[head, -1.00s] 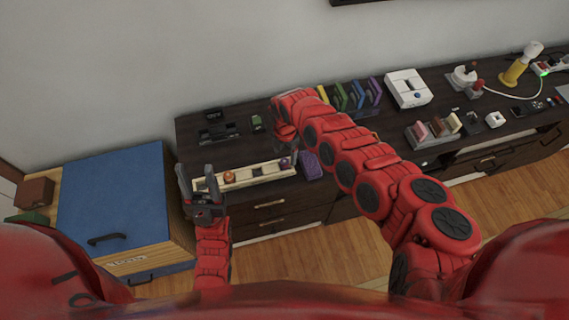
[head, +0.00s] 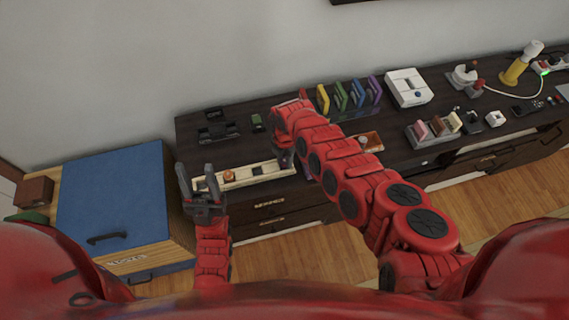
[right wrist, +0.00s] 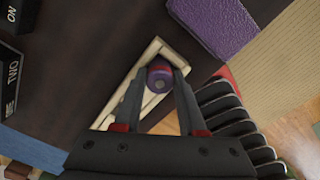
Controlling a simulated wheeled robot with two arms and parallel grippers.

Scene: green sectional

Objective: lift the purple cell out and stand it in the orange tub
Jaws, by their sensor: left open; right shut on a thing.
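The purple cell (right wrist: 160,80) is between the fingertips of my right gripper (right wrist: 163,74) in the right wrist view, its round end facing the camera. My right gripper, shut on it, is over the right end of the long cream rack (head: 244,177); whether the cell is clear of its slot I cannot tell. The rack also shows in the right wrist view (right wrist: 148,54). An orange cell (head: 229,175) sits toward the rack's left. The orange tub (head: 370,141) is right of my right arm, partly hidden by it. My left gripper (head: 197,172) is open and empty near the rack's left end.
A purple block (right wrist: 212,22) lies close beside the rack. Behind are a dark device (head: 217,130), a row of coloured upright pieces (head: 350,95) and a white box (head: 408,88). A blue-topped cabinet (head: 115,200) stands to the left.

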